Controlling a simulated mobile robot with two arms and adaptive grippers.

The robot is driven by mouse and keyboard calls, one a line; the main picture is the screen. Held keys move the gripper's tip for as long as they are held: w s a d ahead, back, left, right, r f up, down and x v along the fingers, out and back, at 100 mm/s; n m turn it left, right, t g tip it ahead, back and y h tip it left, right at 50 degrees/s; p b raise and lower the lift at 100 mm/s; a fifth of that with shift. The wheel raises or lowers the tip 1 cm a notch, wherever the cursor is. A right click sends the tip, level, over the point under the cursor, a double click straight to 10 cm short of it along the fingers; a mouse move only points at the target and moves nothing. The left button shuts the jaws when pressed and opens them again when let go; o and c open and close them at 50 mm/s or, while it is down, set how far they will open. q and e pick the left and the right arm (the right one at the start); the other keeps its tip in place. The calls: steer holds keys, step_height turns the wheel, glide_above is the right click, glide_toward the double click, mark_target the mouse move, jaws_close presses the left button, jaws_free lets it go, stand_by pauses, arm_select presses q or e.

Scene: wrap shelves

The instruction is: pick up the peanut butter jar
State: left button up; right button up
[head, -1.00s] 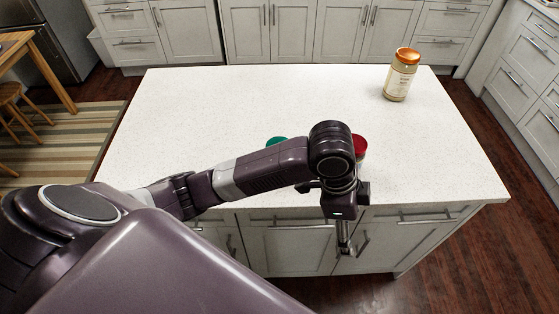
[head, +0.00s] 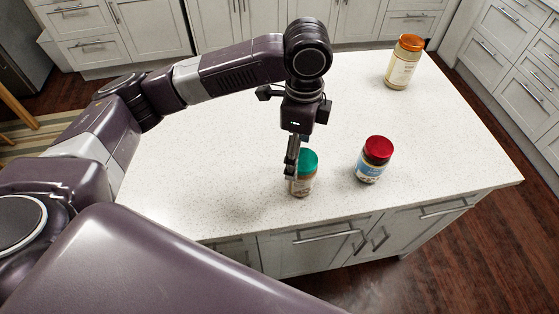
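Three jars stand upright on the white island counter; their labels are too small to read, so I cannot tell for certain which is the peanut butter jar. The green-lidded jar (head: 304,185) with brownish contents stands near the front edge. The red-lidded jar (head: 371,168) with a blue label stands to its right. The orange-lidded jar (head: 401,72) with pale contents is at the far right. My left gripper (head: 292,168) points down at the left side of the green-lidded jar, partly covering it. Contact is unclear, and its fingers show edge-on. My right gripper is out of view.
The white counter (head: 440,150) is otherwise clear, with free room between the front jars and the orange-lidded one. Its front edge lies just below the green-lidded jar. Grey cabinets (head: 225,22) stand behind, and drawers (head: 525,85) at the right.

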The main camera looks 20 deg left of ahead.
arm_select(q)
steer(key=shift+d+f, duration=0.1)
steer(key=shift+d, duration=0.05)
steer(key=shift+s+d+f+p, duration=0.1)
steer(key=shift+d+f+p, duration=0.2)
steer(key=shift+f, duration=0.35)
steer(key=shift+s+d+f+p, duration=0.15)
steer(key=shift+d+f, duration=0.1)
steer(key=shift+f, duration=0.35)
step_height(320, 180, down, 2)
steer(key=shift+s+f+p, duration=0.15)
steer(key=shift+f+p, duration=0.1)
steer(key=shift+p, duration=0.35)
steer(key=shift+f, duration=1.15)
steer(key=c, duration=1.7)
steer(key=shift+r, duration=0.1)
steer(key=shift+c, duration=0.4)
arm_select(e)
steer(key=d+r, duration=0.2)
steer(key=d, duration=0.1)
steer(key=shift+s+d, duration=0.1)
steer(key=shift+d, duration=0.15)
